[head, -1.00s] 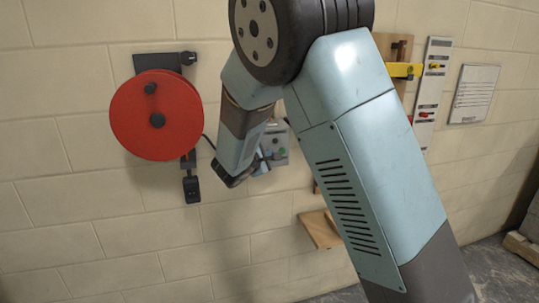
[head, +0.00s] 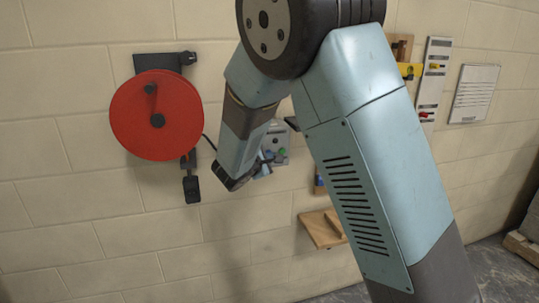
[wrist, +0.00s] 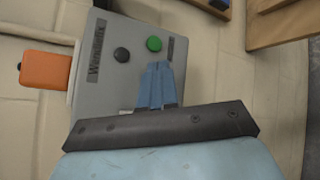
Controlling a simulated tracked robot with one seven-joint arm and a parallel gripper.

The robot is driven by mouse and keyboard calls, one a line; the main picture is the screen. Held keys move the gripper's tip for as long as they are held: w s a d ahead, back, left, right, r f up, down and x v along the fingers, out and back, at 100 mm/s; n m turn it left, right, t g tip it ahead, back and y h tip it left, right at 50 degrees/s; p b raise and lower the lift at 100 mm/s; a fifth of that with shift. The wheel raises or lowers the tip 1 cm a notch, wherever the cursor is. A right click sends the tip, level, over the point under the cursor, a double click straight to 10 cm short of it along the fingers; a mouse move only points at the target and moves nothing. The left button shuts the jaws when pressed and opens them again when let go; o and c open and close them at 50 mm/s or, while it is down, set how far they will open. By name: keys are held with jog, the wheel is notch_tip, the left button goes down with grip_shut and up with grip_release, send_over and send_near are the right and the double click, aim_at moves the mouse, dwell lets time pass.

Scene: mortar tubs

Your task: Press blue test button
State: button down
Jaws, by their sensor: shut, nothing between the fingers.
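A grey control box (wrist: 125,65) is mounted on the wall. In the wrist view it carries a black knob (wrist: 122,55), a green button (wrist: 154,44) and dark label strips. My gripper (wrist: 160,66) has its light-blue fingers together, with nothing between them. The fingertips lie over the box's face, just below the green button in the picture; I cannot tell whether they touch it. No blue button can be made out in the wrist view; the fingers cover part of the face. In the head view the box (head: 276,138) is small and partly hidden behind my gripper (head: 265,168).
A red reel (head: 135,115) hangs on the wall to the left, with a dark plug below it. An orange object (wrist: 45,70) sits beside the box. A wooden shelf (head: 318,230) is below right. A yellow item and white boards hang farther right.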

jog(key=shift+s+d, duration=0.25)
jog(key=shift+s, duration=0.55)
jog(key=shift+s+d, duration=0.2)
jog(key=shift+s, duration=0.6)
jog(key=shift+s+d, duration=0.25)
jog(key=shift+s, duration=0.55)
jog(key=s+d+r+m+g, duration=0.35)
jog(key=s+d+m, duration=0.2)
jog(key=d, duration=0.45)
jog(key=s+d+r+m+g, duration=0.2)
jog(key=s+d+m+g, duration=0.35)
jog(key=d, duration=0.45)
jog(key=s+r+m+y, duration=0.2)
jog(key=s+m+y, duration=0.1)
jog(key=s, duration=0.7)
jog(key=s+d+r+m+t+y, duration=0.1)
jog(key=s+r+m+y, duration=0.2)
jog(key=s, duration=0.7)
jog(key=shift+s+d+r+m+y, duration=0.15)
jog(key=shift+s+d+m+y, duration=0.2)
jog(key=shift+m+y, duration=0.4)
